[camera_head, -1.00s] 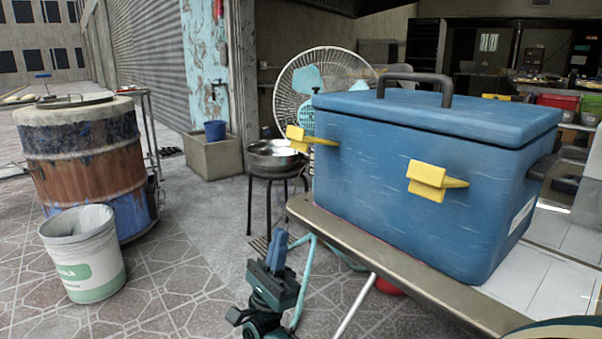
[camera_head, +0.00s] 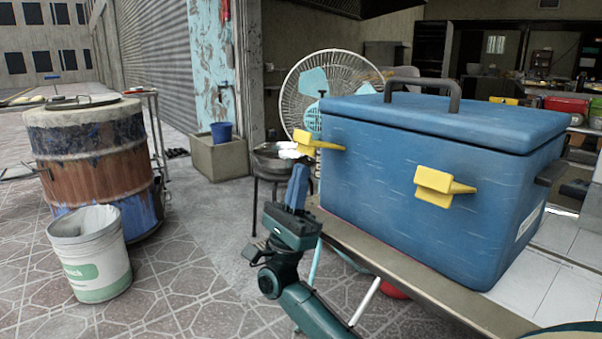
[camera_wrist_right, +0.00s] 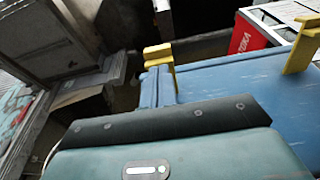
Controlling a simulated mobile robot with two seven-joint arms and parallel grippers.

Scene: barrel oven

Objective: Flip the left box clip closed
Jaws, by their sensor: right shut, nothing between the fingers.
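The blue box (camera_head: 440,190) has a closed lid with a dark handle. Its left yellow clip (camera_head: 322,145) juts out from the front face near the left corner. The right yellow clip (camera_head: 438,185) juts out similarly. My right gripper (camera_head: 299,172), with blue fingers, is shut and empty. Its tips are just below the outer end of the left clip; I cannot tell whether they touch. In the right wrist view the left clip (camera_wrist_right: 158,56) is just beyond the gripper (camera_wrist_right: 156,76), and the right clip (camera_wrist_right: 303,45) is at upper right. My left gripper is not in view.
The box stands on a table with a metal edge (camera_head: 425,285). A fan (camera_head: 307,80) and a stool with a metal bowl (camera_head: 270,158) are behind the gripper.

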